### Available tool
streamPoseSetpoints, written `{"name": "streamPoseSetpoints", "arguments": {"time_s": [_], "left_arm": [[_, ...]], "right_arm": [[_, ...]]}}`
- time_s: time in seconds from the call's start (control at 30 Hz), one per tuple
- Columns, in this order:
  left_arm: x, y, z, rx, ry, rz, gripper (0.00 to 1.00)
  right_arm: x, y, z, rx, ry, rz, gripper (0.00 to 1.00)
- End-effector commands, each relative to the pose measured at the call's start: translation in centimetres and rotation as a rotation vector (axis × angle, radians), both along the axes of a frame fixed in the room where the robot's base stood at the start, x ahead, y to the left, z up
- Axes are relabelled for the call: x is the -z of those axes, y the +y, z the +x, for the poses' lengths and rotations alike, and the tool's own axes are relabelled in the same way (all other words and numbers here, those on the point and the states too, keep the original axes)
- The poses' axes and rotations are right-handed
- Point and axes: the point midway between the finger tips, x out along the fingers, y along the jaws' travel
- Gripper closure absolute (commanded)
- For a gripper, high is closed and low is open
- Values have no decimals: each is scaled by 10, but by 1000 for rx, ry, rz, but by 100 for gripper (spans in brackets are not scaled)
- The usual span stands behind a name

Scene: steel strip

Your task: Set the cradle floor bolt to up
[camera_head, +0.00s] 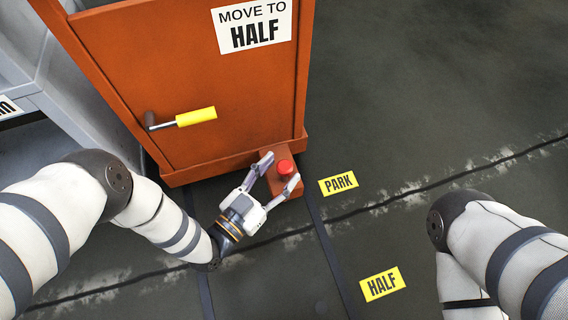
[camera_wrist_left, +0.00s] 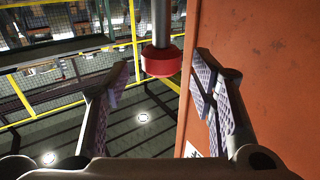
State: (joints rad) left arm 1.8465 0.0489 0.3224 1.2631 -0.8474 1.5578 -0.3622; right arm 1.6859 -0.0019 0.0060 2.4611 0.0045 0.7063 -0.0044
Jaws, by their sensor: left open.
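The floor bolt's red knob (camera_head: 285,167) stands on a brown block at the foot of the orange cradle (camera_head: 215,95), at its right front corner. My left gripper (camera_head: 280,170) is open, with one finger to each side of the knob in the head view. In the left wrist view the red knob (camera_wrist_left: 161,62) sits on a grey rod, in the gap between the spread fingers, apart from both pads. The cradle's orange wall (camera_wrist_left: 255,60) rises close beside the right finger. My right arm shows at the right; its gripper is out of view.
A yellow-gripped handle (camera_head: 195,117) sticks out of the cradle's front, below a "MOVE TO HALF" sign (camera_head: 253,25). Yellow floor labels read PARK (camera_head: 338,184) and HALF (camera_head: 382,284). Dark lines run across the floor. A grey cabinet stands left; floor at right is clear.

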Motion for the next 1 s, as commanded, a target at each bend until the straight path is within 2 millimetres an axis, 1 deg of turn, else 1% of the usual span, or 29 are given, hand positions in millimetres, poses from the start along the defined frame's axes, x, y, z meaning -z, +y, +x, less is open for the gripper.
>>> {"name": "streamPoseSetpoints", "arguments": {"time_s": [0.03, 0.13, 0.23, 0.43, 0.47, 0.5, 0.57, 0.6, 0.67, 0.7, 0.87, 0.97, 1.0], "left_arm": [[2, -5, 7, 1, -1, -1, 49], [1, -12, 16, -1, 0, 0, 49], [1, -15, 20, -1, 2, 1, 49], [0, -15, 20, -1, 2, 0, 49], [0, -16, 20, -1, 2, 0, 51], [0, -15, 20, -1, 2, 0, 60], [0, -15, 20, -1, 2, 0, 74], [0, -15, 20, -1, 2, 0, 83], [0, -15, 20, -1, 3, 1, 97], [0, -15, 20, -1, 3, 1, 100], [-1, -15, 19, -1, 3, 1, 100], [-9, -16, 19, 0, 4, 0, 100], [-16, -16, 19, 0, 3, 0, 100]], "right_arm": [[4, 0, 1, -1, 1, 1, 60], [7, 1, 1, -1, 1, 3, 60], [7, 1, 1, -1, 1, 3, 60], [7, 1, 1, -1, 1, 3, 60], [7, 1, 1, -1, 1, 3, 60], [7, 1, 1, -1, 1, 3, 60], [7, 1, 1, -1, 1, 3, 60], [7, 1, 1, -1, 1, 3, 60], [7, 1, 1, -1, 1, 3, 60], [7, 1, 1, -1, 0, 3, 60], [6, 1, 1, -1, 0, 3, 60], [-1, 1, 0, 0, -2, 1, 60], [-6, 0, 0, 0, -4, 0, 60]]}}
